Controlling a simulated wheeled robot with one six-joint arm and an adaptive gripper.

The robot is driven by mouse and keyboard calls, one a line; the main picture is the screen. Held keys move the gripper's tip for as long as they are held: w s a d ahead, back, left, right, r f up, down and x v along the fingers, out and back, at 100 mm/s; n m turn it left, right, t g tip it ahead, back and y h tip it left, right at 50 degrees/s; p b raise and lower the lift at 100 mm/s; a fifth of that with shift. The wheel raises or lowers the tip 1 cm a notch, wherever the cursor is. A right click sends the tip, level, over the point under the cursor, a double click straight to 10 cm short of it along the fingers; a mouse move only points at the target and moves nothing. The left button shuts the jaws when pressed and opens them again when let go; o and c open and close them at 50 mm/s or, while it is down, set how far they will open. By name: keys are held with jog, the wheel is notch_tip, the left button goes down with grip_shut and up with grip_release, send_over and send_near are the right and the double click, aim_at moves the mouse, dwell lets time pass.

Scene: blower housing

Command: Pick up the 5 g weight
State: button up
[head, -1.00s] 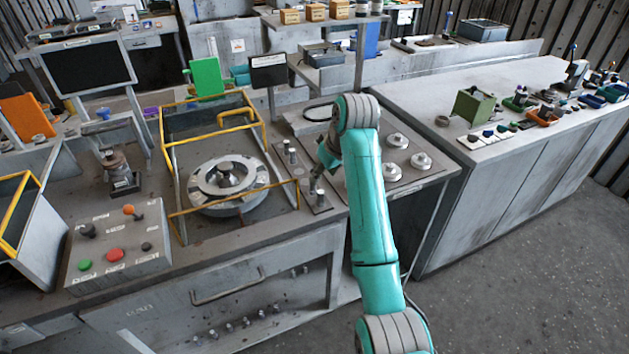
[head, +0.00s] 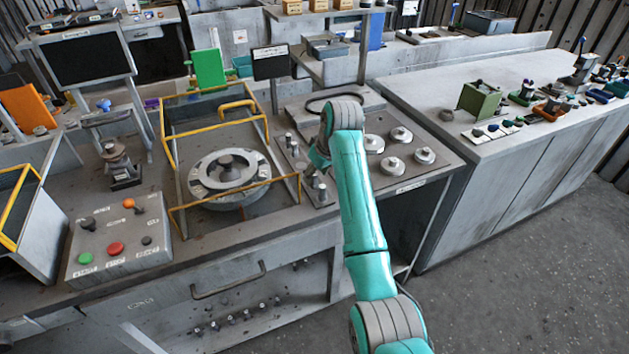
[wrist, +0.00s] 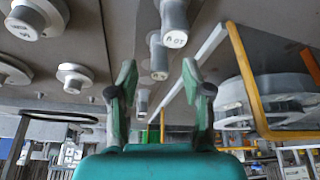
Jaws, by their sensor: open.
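My gripper (wrist: 158,80) is open and empty, its two green fingers apart in the wrist view. Between and beyond the fingers, a row of small grey cylindrical weights shows: a larger one (wrist: 175,22), a middle one (wrist: 159,56) and a small one (wrist: 142,101). The small one lies in the gap between the fingers in the picture; its distance is unclear. The labels are too small or turned to read surely, so I cannot tell which is the 5 g weight. In the head view the small weights (head: 321,191) stand in a strip beside my gripper (head: 318,162), which is partly hidden by my arm.
Several disc-shaped weights (head: 392,165) stand on the bench right of my arm. A yellow-railed housing (head: 284,183) with a round flange (head: 228,172) is close on the left. A control box (head: 120,240) with buttons sits at the front left. A sign screen (head: 270,64) stands behind.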

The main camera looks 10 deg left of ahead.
aim_at(315, 174)
jog(key=shift+x, duration=1)
grip_shut()
jog(key=shift+r, duration=0.1)
notch_tip(315, 174, up, 15)
dwell(0.4)
